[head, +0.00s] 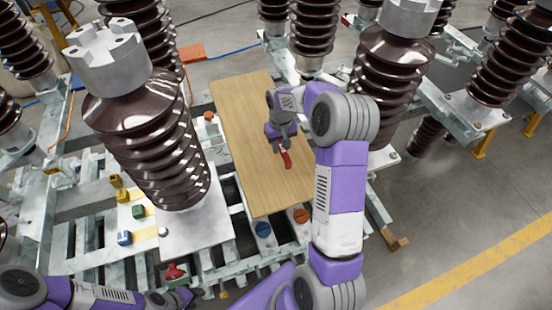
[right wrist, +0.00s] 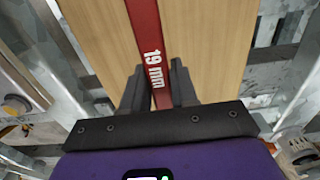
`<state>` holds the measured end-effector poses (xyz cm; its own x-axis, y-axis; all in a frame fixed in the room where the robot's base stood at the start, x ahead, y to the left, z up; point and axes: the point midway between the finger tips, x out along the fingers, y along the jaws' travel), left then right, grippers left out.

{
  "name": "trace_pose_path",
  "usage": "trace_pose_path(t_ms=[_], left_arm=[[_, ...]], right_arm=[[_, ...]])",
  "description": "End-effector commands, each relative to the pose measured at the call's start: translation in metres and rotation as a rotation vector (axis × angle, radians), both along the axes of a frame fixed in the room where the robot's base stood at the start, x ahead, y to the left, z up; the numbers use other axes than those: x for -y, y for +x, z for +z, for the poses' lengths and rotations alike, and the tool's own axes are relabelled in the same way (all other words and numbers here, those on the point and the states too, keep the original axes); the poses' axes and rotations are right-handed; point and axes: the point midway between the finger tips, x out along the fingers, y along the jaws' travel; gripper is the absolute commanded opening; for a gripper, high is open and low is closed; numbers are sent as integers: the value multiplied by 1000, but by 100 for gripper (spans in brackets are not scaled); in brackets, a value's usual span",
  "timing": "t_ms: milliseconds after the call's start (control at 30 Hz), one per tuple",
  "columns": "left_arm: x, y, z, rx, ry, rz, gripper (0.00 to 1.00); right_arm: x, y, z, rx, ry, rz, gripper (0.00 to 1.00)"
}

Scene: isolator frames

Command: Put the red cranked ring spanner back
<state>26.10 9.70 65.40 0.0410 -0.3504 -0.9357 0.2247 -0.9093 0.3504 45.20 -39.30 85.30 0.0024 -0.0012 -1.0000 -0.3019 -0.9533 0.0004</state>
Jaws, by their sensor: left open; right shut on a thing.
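The red cranked ring spanner (head: 286,159) is in my right gripper (head: 281,139), over the wooden board (head: 245,150). In the right wrist view the red shaft (right wrist: 145,30), marked "19 mm", runs between the two dark fingers of the gripper (right wrist: 158,88), which is shut on it. The spanner's ring ends cannot be made out. Whether the spanner touches the board cannot be told. My left gripper (head: 172,298) is low at the bottom left of the head view, partly cut off, open and away from the spanner.
Tall brown insulators (head: 150,130) stand left and right of the board. Yellow, green and blue blocks (head: 124,238) sit on the frame at left. A red item (head: 175,272) lies near my left gripper. Blue (head: 263,229) and orange (head: 301,215) caps are below the board.

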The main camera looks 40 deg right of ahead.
Motion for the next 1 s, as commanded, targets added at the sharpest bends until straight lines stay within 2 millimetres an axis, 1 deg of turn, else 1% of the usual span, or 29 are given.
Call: trace_pose_path(t_ms=[33, 100, 267, 500, 567, 800, 933, 967, 1000], left_arm=[[0, 0, -4, 0, 0, 0, 43], [0, 0, -7, 0, 0, 0, 43], [0, 0, -11, 0, 0, 0, 43], [0, 0, -22, 0, 0, 0, 43], [0, 0, -23, 0, 0, 0, 43], [0, 0, -22, 0, 0, 0, 43], [0, 0, -24, 0, 0, 0, 43], [0, 0, -24, 0, 0, 0, 43], [0, 0, -24, 0, 0, 0, 43]], right_arm=[[0, -1, -12, -4, 1, 0, 0], [0, -1, -23, -3, 1, 0, 0], [-1, 0, -37, 0, 1, 0, 0], [-1, 0, -76, -2, 2, 0, 0], [-1, 0, -79, 0, 1, 0, 0], [-1, 0, -78, 1, 0, 0, 0], [-1, 0, -83, 0, 0, 0, 0], [-1, 0, -83, -1, 0, 0, 31], [-1, 0, -82, -1, 0, 0, 37]])
